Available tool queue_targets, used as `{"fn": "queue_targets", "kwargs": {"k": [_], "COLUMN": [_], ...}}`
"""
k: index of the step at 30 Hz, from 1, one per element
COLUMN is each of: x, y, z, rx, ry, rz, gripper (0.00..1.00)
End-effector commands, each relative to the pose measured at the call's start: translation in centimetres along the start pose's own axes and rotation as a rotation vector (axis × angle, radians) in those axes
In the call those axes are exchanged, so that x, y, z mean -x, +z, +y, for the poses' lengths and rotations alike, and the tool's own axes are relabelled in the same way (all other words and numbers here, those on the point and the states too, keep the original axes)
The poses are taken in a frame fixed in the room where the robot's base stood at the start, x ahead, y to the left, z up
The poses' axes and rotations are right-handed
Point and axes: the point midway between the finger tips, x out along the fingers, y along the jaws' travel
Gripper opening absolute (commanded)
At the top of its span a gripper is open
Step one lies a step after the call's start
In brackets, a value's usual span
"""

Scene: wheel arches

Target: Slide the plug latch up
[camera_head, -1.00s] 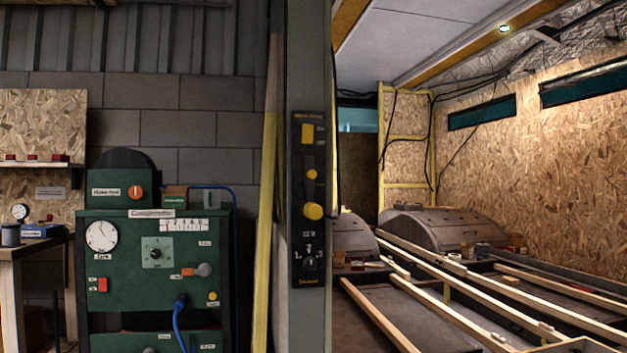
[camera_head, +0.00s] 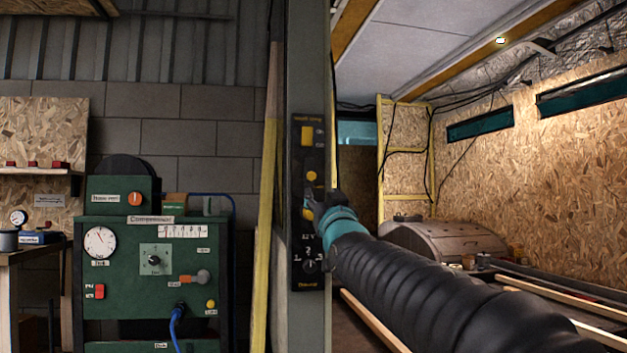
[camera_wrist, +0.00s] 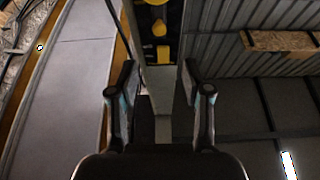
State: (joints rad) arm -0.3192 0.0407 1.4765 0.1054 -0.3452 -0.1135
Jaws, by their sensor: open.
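A narrow black control panel (camera_head: 298,225) is fixed to the grey post. I cannot read which part is labelled as the plug latch. My gripper (camera_head: 316,204) is at the panel, just below the small knob; contact cannot be told. In the wrist view my gripper (camera_wrist: 158,75) is open with nothing between its fingers. There the panel appears inverted, with the small knob (camera_wrist: 159,27) ahead.
A green compressor cabinet (camera_head: 140,295) with a gauge, dial and blue cable stands left of the post. The grey post (camera_head: 300,60) and a yellow-edged upright stand close to my gripper. A wheel arch (camera_head: 450,243) and long timbers lie at the right.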

Motion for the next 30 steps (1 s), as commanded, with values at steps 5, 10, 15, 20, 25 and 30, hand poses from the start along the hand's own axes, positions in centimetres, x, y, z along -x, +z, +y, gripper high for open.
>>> {"fn": "queue_targets", "kwargs": {"k": [5, 10, 15, 20, 25, 30], "x": [-2.8, -5.6, -8.4, -10.6, -12.2, -12.8], "y": [-0.1, -0.1, -0.1, -0.1, 0.0, 0.0], "z": [0.1, 0.1, 0.1, 0.1, 0.1, 0.1], "rx": [0.001, 0.001, 0.001, 0.001, 0.002, 0.002], "ry": [0.001, 0.001, 0.001, 0.001, 0.001, 0.001], "rz": [-0.003, -0.004, -0.004, -0.004, -0.004, -0.003], "gripper": [0.49, 0.49, 0.49, 0.49, 0.49, 0.49]}}
